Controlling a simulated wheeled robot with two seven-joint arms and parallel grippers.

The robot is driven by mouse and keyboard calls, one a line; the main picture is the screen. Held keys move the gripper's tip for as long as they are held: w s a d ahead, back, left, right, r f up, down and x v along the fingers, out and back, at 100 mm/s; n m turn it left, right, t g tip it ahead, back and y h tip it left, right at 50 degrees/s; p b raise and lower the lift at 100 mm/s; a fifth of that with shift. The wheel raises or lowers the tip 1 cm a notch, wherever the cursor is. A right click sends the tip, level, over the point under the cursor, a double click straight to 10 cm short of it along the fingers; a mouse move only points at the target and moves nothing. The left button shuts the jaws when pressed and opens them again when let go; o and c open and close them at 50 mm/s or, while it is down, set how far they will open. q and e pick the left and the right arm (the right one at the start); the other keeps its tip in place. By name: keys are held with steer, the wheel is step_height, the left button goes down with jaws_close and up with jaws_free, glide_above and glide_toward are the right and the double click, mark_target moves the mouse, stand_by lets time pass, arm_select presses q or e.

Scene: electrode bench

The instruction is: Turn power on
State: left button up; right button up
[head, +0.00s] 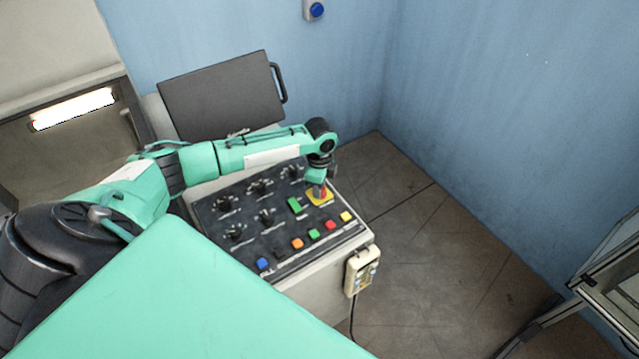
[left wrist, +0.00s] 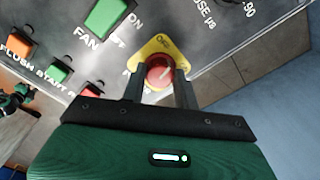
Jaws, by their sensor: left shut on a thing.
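The control panel (head: 275,212) has a dark top with several knobs and coloured buttons. A red rotary power switch (head: 321,191) sits on a yellow plate (head: 313,200) at its right side. In the left wrist view, the red switch (left wrist: 160,71) stands on the yellow plate (left wrist: 149,47), with an "OFF" label partly visible. My left gripper (head: 318,187) reaches down from above onto the switch. In the left wrist view, its two fingers (left wrist: 160,85) are on either side of the red knob, shut on it. My right gripper is not in view.
A green fan switch (head: 295,206) is just left of the power switch. A row of coloured buttons (head: 314,234) runs along the front edge. A pendant (head: 361,271) hangs on the box's right side. A dark screen-like lid (head: 222,95) stands behind.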

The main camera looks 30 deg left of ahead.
arm_select(q)
steer(key=m, duration=0.4)
steer(key=shift+m, duration=0.3)
steer(key=m, duration=0.4)
steer(key=shift+w+m, duration=0.1)
steer(key=shift+m, duration=0.7)
steer(key=o, duration=1)
steer(key=shift+c, duration=0.2)
steer(key=shift+r, duration=0.1)
